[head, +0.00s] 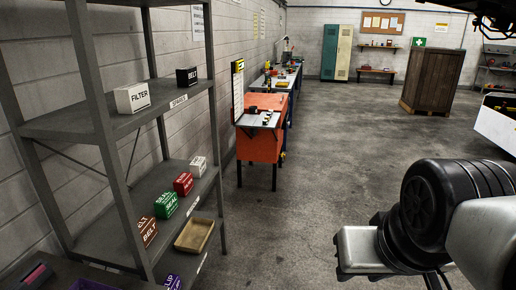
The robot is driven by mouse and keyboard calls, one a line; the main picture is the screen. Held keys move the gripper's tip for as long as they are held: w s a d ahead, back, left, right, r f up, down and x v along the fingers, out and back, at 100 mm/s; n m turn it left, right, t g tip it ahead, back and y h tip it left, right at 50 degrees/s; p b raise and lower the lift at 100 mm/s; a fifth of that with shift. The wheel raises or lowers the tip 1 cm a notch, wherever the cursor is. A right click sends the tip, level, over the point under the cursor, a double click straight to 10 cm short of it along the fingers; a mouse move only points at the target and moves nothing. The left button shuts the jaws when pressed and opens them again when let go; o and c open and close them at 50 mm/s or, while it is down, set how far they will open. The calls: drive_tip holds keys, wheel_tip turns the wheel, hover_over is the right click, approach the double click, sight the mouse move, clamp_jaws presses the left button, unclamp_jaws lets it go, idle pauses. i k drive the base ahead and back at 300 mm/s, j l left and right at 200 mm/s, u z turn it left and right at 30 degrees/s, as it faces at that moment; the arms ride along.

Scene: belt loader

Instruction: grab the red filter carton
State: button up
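A red carton (183,183) sits on the middle shelf of the grey rack at the left, between a green carton marked SEAL (166,205) and a white carton (198,166). The red carton's label is too small to read surely. A white carton marked FILTER (132,97) stands on the shelf above. My arm is at the lower right, well apart from the rack. I cannot make out my gripper's fingers, and nothing held shows.
The grey rack (88,75) has upright posts in front of its shelves. A brown BELT carton (148,231) and a tan tray (194,235) share the middle shelf. A black BELT carton (187,77) is above. An orange workbench (258,145) stands beyond. The central floor is clear.

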sight(183, 184)
drive_tip(key=i+u, duration=0.2)
drive_tip(key=i, duration=0.25)
drive_tip(key=i+l+u, duration=0.2)
drive_tip(key=i, duration=0.3)
drive_tip(key=i+l+u, duration=0.2)
drive_tip(key=i, duration=0.25)
drive_tip(key=i+l+u, duration=0.15)
drive_tip(key=u, duration=0.3)
drive_tip(key=i+l+u, duration=0.25)
drive_tip(key=u, duration=0.2)
drive_tip(key=i+l+u, duration=0.2)
drive_tip(key=u, duration=0.25)
drive_tip(key=i+l+u, duration=0.15)
drive_tip(key=u, duration=0.2)
drive_tip(key=i+l+u, duration=0.1)
drive_tip(key=l+u, duration=0.6)
drive_tip(key=i+l+u, duration=0.15)
drive_tip(key=i+l, duration=0.1)
drive_tip(key=i, duration=0.1)
